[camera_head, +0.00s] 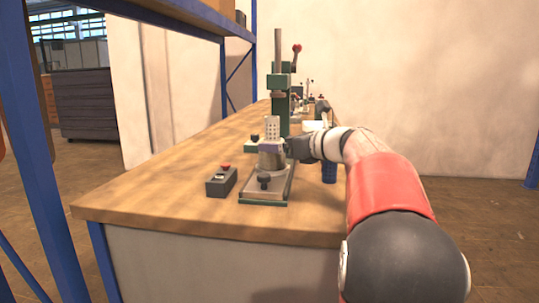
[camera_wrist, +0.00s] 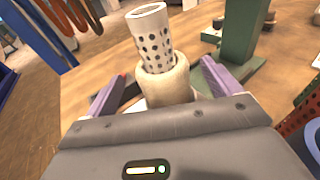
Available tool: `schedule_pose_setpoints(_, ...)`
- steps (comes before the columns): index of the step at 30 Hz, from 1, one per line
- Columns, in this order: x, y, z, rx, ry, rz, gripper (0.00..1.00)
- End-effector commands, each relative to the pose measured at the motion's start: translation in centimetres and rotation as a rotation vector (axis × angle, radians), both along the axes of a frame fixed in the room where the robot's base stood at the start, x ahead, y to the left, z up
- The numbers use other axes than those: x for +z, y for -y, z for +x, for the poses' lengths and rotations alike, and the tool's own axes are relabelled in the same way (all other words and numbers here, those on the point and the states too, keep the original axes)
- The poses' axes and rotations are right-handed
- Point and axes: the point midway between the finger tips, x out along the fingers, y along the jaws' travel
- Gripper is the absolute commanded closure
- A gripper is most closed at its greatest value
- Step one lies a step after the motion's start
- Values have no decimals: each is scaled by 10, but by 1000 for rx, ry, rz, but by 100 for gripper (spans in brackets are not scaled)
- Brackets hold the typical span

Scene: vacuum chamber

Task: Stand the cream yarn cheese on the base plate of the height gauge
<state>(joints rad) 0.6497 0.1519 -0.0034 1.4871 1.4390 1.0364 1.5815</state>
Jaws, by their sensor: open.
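The cream yarn cheese (camera_wrist: 165,80) is a short wound body on a pale perforated tube. It also shows in the camera_head view (camera_head: 272,161), upright over a grey plate with a green edge (camera_head: 262,198), which looks like the base plate of the height gauge. Whether it rests fully on the plate, I cannot tell. My gripper (camera_wrist: 163,88) is open, with one purple finger on each side of the cheese. In the camera_head view my gripper (camera_head: 271,146) comes in from the right. The green column (camera_head: 277,90) with a red-knobbed lever rises behind.
A dark box with a red button (camera_head: 221,181) lies left of the plate. A blue cylinder (camera_head: 329,170) stands right of it, under my arm. More equipment stands farther back. The wooden bench top (camera_head: 160,190) is clear at left; a blue rack post (camera_head: 38,160) stands beyond.

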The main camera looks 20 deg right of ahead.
Motion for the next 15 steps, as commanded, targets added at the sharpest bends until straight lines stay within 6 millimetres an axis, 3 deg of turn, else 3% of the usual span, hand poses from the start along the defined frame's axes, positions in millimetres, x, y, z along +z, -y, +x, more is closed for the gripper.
schedule_pose_setpoints(6, -6, -11, 30, 2, -1, -1, 10)
schedule_pose_setpoints(15, -7, -13, 35, -1, -1, -3, 10)
